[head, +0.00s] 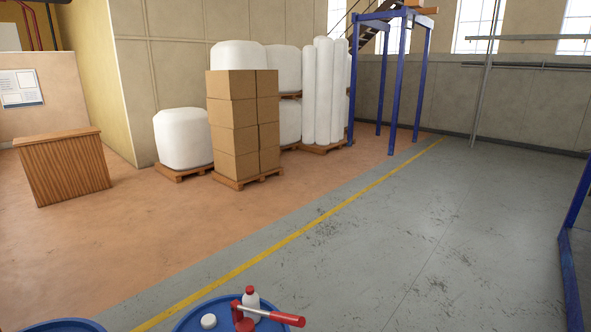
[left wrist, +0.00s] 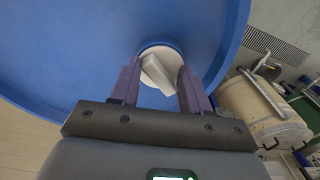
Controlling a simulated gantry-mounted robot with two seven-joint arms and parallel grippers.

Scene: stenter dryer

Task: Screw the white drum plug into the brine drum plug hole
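In the left wrist view a white round plug (left wrist: 154,65) with a raised bar-shaped grip sits at a blue drum top (left wrist: 95,45), near its rim. My left gripper (left wrist: 160,78) is open, its two dark fingers on either side of the plug's grip. The grip is angled between the fingers, with a gap beside it. Whether the plug is in a hole is hidden. In the head view a small white round piece (head: 208,321) rests on a blue drum (head: 183,322); I cannot tell if it is the same plug. Neither gripper shows in the head view.
Another blue drum (head: 62,325) is at the lower left. Stacked boxes (head: 240,125) stand farther back. The grey floor (head: 420,240) at right is clear.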

